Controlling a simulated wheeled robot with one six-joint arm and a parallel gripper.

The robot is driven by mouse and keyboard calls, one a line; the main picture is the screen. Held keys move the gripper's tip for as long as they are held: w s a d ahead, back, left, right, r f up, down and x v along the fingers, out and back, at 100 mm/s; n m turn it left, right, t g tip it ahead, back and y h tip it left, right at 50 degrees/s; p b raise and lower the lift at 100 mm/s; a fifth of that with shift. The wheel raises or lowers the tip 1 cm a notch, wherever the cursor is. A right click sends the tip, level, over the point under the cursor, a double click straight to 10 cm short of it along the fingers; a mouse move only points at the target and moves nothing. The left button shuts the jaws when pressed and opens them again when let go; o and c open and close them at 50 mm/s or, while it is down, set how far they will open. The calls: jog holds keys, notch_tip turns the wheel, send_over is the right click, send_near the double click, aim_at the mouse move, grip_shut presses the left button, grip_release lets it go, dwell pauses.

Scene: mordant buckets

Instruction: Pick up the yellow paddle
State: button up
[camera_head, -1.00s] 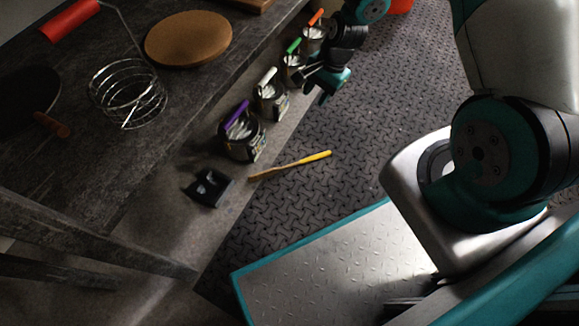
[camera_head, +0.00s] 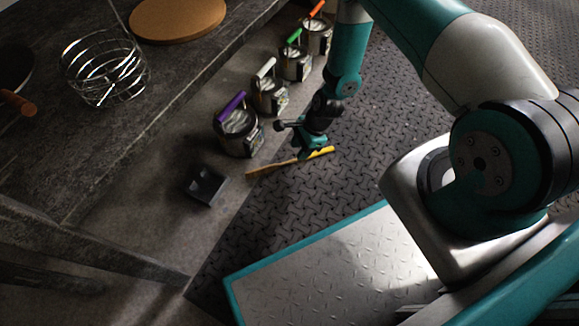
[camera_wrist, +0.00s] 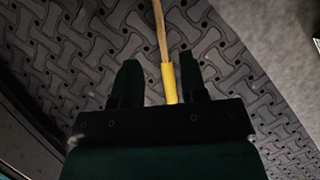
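The yellow paddle (camera_head: 268,168) lies on the floor, its wooden end on the plain strip and its yellow handle on the dark patterned floor. My gripper (camera_head: 305,153) is over the handle in the head view and hides part of it. In the wrist view the two dark fingers of my gripper (camera_wrist: 159,62) are apart. The yellow handle (camera_wrist: 170,82) shows between them, closer to the right finger. The wooden shaft runs away toward the top. I cannot tell how far above the handle the fingertips are.
A bucket with a purple handle (camera_head: 237,130) stands just left of my gripper. Buckets with white (camera_head: 268,93), green (camera_head: 295,62) and orange (camera_head: 317,37) handles line up behind it. A black tray (camera_head: 204,186) lies left of the paddle. The dark counter (camera_head: 120,150) borders the left.

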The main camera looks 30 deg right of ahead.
aim_at(291, 161)
jog(key=shift+b+x, duration=2.45)
jog(key=shift+x, duration=0.65)
jog(key=shift+a+r, duration=0.1)
jog(key=shift+r, duration=0.1)
grip_shut()
